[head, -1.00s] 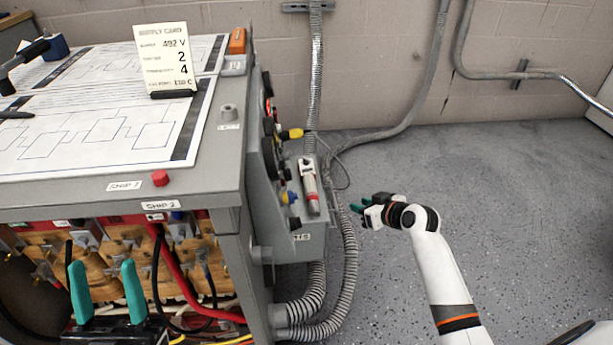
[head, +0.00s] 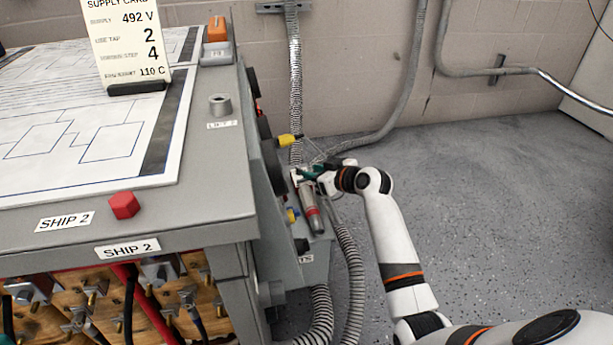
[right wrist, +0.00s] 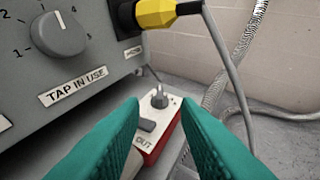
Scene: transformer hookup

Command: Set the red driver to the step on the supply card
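The supply card (head: 127,45) stands on the cabinet top in the head view. It reads 492 V, tap 2 and a step line of 4. The grey driver with red bands (head: 311,209) lies on the small shelf at the cabinet's right side. In the right wrist view a red box with a white top (right wrist: 155,125) carries a small grey knob (right wrist: 160,97); its link to the driver is unclear and its setting is unreadable. My right gripper (head: 313,172) is open just above the shelf; its teal fingers (right wrist: 160,104) frame the knob without visible contact. My left gripper is out of view.
A grey dial marked TAP IN USE (right wrist: 58,38) and a yellow plug (right wrist: 160,13) with its cable are close to the right gripper. Flexible conduits (head: 348,280) run beside the shelf. The floor on the right (head: 490,190) is clear.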

